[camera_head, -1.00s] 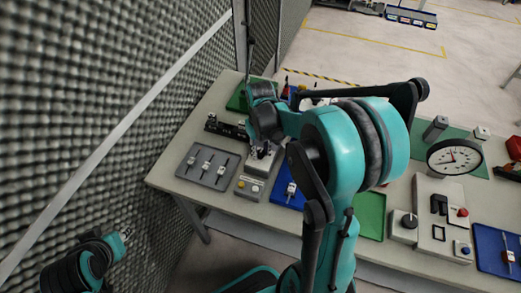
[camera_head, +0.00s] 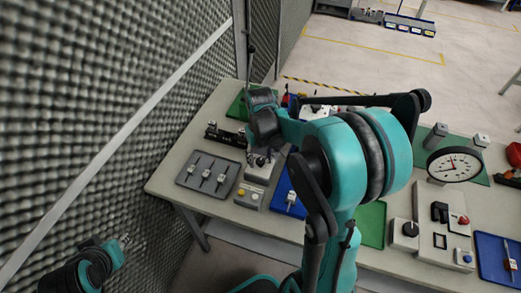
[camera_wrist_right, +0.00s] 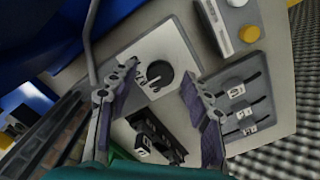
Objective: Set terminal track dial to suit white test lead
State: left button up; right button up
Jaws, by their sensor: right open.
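In the right wrist view, a black round dial (camera_wrist_right: 158,77) sits on a white box (camera_wrist_right: 178,48). My right gripper (camera_wrist_right: 158,92) is open, with its two fingers on either side of the dial; contact cannot be told. A dark terminal track (camera_wrist_right: 155,138) lies beside the box. In the head view my right gripper (camera_head: 261,155) hangs over the box (camera_head: 260,174) and hides the dial. The terminal track (camera_head: 225,136) is left of it. My left gripper (camera_head: 123,241) is low at the left.
A box with a yellow button (camera_head: 248,197) stands just in front of the dial box. A blue tray (camera_head: 280,202) with one lead is to its right. A second knob box (camera_head: 405,232) and a round gauge (camera_head: 454,164) stand farther right. A foam wall (camera_head: 90,90) borders the left.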

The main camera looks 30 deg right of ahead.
aim_at(260, 161)
notch_tip(260, 161, up, 11)
jog(key=shift+r, duration=0.2)
jog(key=shift+s, duration=0.1)
dwell(0.5)
jog(key=s+a+f+n+t, duration=0.1)
jog(key=s+a+f+t, duration=0.1)
jog(key=s+a+t, duration=0.5)
jog(key=s+a, duration=0.3)
jog(key=s, duration=0.1)
jog(key=shift+a+f, duration=0.25)
jog(key=shift+a, duration=0.1)
dwell(1.3)
